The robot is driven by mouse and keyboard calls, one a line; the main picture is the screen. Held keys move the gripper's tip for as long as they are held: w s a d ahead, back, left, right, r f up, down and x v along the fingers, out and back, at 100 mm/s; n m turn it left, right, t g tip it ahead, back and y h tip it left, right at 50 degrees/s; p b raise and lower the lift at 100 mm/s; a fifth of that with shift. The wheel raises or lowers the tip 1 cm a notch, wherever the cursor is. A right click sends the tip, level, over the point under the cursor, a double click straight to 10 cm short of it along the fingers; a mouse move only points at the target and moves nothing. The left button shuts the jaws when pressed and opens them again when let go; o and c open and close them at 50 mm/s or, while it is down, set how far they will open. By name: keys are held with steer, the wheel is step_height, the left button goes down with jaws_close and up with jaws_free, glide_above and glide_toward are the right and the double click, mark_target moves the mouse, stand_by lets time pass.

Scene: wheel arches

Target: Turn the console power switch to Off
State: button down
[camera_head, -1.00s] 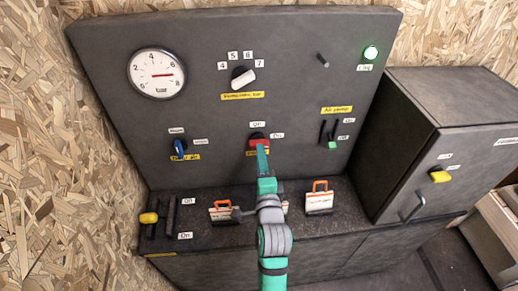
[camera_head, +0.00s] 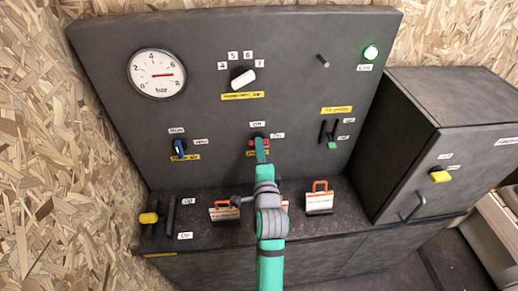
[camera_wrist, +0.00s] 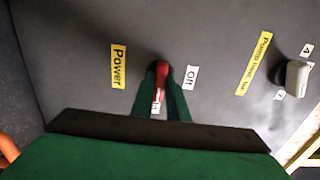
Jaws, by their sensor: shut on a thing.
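The console power switch (camera_wrist: 162,72) has a red handle and sits on the dark sloped panel, beside a yellow Power label (camera_wrist: 118,66). In the wrist view an Off label (camera_wrist: 190,77) is right of it, and an On label (camera_wrist: 156,107) is below, partly hidden by my fingers. The handle appears to point roughly toward On; its exact angle is hard to tell. My gripper (camera_wrist: 162,88) is shut on the red handle, one green finger on each side. In the head view my gripper (camera_head: 261,146) covers much of the switch (camera_head: 252,142).
A white rotary knob (camera_head: 243,77) is above, a blue-handled switch (camera_head: 179,147) left, and a green-tipped lever (camera_head: 332,144) right. A cabinet (camera_head: 440,110) stands at the right.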

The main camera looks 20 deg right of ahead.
steer(key=shift+n, duration=9)
steer(key=shift+f, duration=0.1)
steer(key=c, duration=1.7)
jaws_free()
steer(key=shift+s, duration=0.1)
